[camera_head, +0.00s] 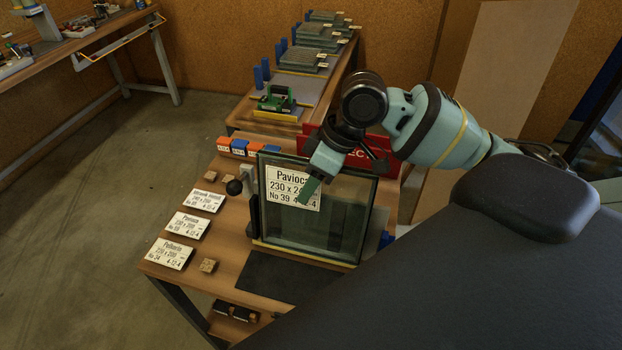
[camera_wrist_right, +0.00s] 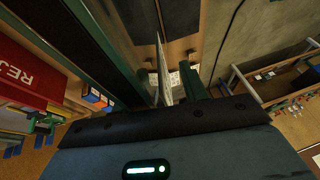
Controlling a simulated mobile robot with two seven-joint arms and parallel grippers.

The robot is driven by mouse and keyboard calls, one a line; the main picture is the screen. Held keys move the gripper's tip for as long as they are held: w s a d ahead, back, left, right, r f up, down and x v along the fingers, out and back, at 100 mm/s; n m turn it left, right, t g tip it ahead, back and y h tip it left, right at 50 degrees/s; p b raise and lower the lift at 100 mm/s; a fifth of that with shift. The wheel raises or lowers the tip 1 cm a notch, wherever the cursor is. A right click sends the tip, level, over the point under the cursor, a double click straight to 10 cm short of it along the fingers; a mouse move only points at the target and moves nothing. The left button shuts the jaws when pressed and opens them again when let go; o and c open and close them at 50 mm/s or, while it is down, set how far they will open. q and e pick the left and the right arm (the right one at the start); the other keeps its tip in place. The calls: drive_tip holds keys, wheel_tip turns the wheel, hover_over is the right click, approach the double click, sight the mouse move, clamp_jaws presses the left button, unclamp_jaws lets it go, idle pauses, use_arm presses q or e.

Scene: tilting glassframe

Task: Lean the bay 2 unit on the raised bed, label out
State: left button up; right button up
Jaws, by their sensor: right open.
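A framed glass unit (camera_head: 338,232) stands upright on the wooden table in the head view. Its white label (camera_head: 291,188) reads "Pavioca 230 x 2..", No 39, partly covered by my gripper, and faces the head camera. My right gripper (camera_head: 314,182) is open at the upper part of the unit, with a green finger in front of the label. In the right wrist view a thin white panel (camera_wrist_right: 163,70) shows edge-on between the fingers (camera_wrist_right: 168,85); contact cannot be told. I cannot tell which part is the raised bed. My left gripper is not in view.
White cards (camera_head: 178,225) lie on the table's left side, near small wooden blocks (camera_head: 207,265) and a black ball knob (camera_head: 234,187). A dark mat (camera_head: 280,278) lies bare in front of the unit. A red sign (camera_head: 376,150) stands behind. Another table (camera_head: 300,88) holds grey racks.

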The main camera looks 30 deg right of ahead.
drive_tip(key=v, duration=0.8)
drive_tip(key=shift+a+p, duration=0.1)
drive_tip(key=shift+p, duration=0.2)
idle(0.6)
